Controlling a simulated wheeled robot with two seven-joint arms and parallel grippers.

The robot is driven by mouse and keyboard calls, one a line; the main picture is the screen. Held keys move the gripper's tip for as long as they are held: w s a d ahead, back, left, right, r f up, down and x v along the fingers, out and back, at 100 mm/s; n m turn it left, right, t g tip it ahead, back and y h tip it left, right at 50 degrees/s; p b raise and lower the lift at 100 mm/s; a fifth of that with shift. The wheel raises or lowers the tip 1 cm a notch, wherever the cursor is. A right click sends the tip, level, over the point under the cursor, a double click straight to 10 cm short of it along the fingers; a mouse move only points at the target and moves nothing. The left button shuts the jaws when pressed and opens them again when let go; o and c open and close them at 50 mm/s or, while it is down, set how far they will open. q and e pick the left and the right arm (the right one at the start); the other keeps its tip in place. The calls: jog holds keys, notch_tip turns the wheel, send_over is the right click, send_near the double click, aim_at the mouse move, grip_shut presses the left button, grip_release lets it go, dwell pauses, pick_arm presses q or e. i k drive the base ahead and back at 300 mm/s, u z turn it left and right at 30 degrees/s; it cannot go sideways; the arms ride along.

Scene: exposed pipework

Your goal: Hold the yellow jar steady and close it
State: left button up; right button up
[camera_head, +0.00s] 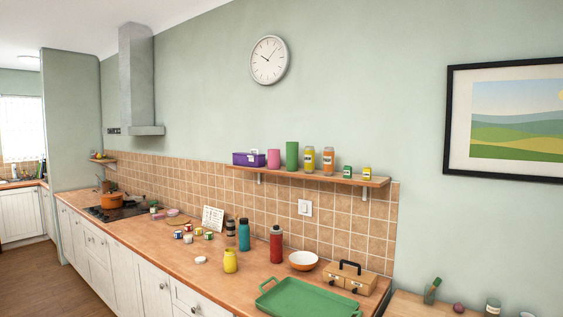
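A small yellow jar (230,262) stands upright on the wooden counter, near the front edge. Its narrow top looks pale, and I cannot tell from here whether it is open. A flat white round piece that looks like a lid (201,260) lies on the counter just left of the jar, apart from it. Neither of my grippers shows in this view.
A teal bottle (244,234) and a red bottle (276,245) stand behind and right of the jar. A green tray (300,300), an orange-and-white bowl (303,260) and a wooden toolbox (349,277) are farther right. Several small tins stand behind the lid.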

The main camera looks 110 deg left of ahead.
aim_at(230, 262)
jog(key=u, duration=3.5)
